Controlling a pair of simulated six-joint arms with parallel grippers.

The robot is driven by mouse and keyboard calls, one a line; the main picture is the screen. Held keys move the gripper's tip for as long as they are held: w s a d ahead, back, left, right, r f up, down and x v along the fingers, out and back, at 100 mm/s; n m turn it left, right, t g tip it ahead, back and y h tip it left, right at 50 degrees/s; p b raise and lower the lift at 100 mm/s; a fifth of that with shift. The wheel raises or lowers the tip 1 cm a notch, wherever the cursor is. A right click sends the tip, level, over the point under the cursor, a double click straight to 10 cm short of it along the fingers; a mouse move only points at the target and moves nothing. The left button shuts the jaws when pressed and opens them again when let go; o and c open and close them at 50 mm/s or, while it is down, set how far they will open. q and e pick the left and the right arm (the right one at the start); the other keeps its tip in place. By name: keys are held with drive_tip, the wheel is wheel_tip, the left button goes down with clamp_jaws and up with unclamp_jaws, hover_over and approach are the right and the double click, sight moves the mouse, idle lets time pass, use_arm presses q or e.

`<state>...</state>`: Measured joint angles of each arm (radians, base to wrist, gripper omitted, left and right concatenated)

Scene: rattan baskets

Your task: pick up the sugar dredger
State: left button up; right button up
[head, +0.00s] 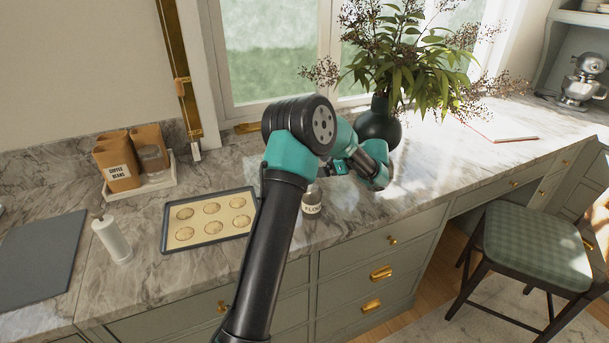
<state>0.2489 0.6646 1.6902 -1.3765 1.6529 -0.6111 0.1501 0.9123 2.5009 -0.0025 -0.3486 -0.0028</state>
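A small jar (312,202) with a pale label reading roughly "FLOU" stands on the marble counter near its front edge, just right of my black arm link. Its upper part is partly hidden by my arm. I see no label that reads sugar, so I cannot tell whether this jar is the sugar dredger. My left gripper (332,169) is above and slightly right of the jar, at the end of the bent teal and black arm. Its fingers are small and partly hidden, so their opening is unclear. My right gripper is not in view.
A baking tray (166,236) with several cookies lies left of the jar. A dark vase (378,128) stands behind my wrist. The counter right of it is mostly clear.

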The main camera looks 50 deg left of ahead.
use_arm(q)
drive_tip(key=shift+a, duration=0.1)
drive_tip(key=x, duration=0.5)
drive_tip(key=shift+w+f, duration=0.1)
drive_tip(key=shift+c, duration=0.3)
drive_tip(key=c, duration=1)
wheel_tip(320, 180, up, 10)
drive_tip(key=shift+r, duration=0.1)
idle(0.4)
idle(0.5)
